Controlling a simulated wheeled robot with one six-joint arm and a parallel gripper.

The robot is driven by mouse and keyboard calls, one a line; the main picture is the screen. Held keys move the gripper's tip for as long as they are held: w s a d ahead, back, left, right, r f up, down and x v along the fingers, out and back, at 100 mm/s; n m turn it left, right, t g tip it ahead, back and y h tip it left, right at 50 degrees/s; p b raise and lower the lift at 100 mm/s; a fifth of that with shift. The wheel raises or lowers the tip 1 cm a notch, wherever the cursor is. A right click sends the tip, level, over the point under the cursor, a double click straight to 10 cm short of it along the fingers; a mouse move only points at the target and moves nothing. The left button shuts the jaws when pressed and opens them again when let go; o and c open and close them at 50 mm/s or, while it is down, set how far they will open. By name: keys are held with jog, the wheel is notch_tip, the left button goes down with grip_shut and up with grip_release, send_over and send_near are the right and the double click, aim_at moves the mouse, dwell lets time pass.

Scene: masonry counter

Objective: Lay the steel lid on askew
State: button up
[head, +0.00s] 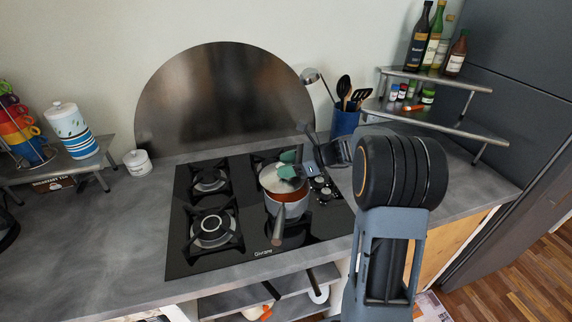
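A steel saucepan (290,210) stands on the right side of the black gas hob, its brown handle (279,228) pointing to the front. A pale, shiny round surface with a reddish rim, seemingly the steel lid (270,181), covers or lies over its top; whether it rests on the rim or is held just above, I cannot tell. My gripper (289,165), with green fingertips, reaches in from the right at the lid's far right part. The fingertips hide the lid's middle and any knob, so I cannot see whether they grip it.
The hob (185,262) has free burners on its left. A blue utensil pot (345,123) with ladles stands behind right. A two-tier shelf (440,120) with bottles and jars is at right. A white lidded jar (138,163) stands left.

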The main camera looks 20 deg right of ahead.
jog(key=o, duration=0.3)
jog(key=b+v, duration=0.1)
jog(key=v, duration=1.2)
jog(key=shift+d+r, duration=0.2)
jog(key=shift+d, duration=0.15)
